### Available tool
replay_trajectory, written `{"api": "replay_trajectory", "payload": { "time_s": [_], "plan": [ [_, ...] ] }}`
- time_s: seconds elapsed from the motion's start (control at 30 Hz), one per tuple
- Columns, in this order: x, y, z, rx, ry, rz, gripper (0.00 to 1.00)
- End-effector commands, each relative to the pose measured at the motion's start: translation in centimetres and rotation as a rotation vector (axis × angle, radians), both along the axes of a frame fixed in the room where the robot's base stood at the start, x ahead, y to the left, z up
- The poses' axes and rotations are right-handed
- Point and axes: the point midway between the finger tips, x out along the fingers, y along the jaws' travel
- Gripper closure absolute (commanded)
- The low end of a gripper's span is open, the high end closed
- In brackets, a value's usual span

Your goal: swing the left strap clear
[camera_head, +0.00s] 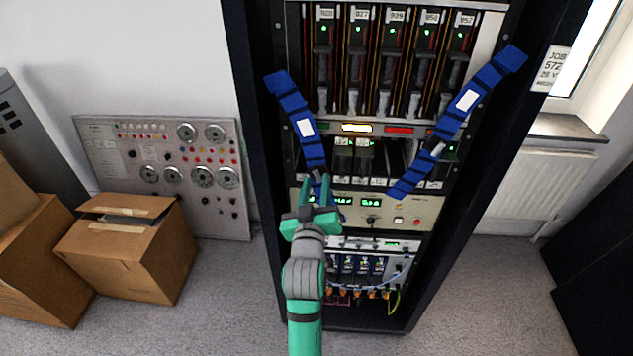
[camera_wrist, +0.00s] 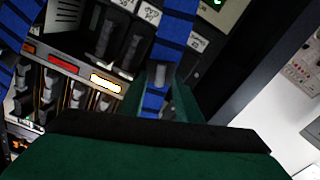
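The left strap (camera_head: 292,104) is blue with dark bands and a white label. It hangs slanting down and right across the left front of the equipment rack (camera_head: 262,150). My green gripper (camera_head: 314,192) is at the strap's lower part, which it partly hides. The fingers stand apart. In the wrist view the strap (camera_wrist: 176,40) runs down between the fingertips (camera_wrist: 162,98); I see no clear grip on it. The right strap (camera_head: 484,83) is a matching blue band slanting across the rack's right side.
Modules with green lights fill the rack behind the straps. A grey control panel (camera_head: 126,153) leans on the wall at left. Cardboard boxes (camera_head: 127,262) stand on the floor by it. A radiator (camera_head: 540,190) is at right. Grey carpet lies open between boxes and rack.

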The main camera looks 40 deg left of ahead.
Motion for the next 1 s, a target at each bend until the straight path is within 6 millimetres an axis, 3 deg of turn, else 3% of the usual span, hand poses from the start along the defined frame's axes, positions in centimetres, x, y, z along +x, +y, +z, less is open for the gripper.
{"api": "replay_trajectory", "payload": {
  "time_s": [0.2, 0.47, 0.5, 0.63, 1.0],
  "plan": [
    [1.2, 0.8, 0.0, 0.000, -0.001, 0.000, 0.69],
    [1.3, 0.8, 0.0, 0.000, 0.000, 0.000, 0.69],
    [1.3, 0.8, 0.0, 0.000, 0.000, 0.000, 0.71],
    [1.3, 0.8, 0.0, 0.000, 0.000, 0.000, 1.00],
    [1.6, 0.4, -0.3, 0.033, 0.021, -0.022, 1.00]
  ]
}}
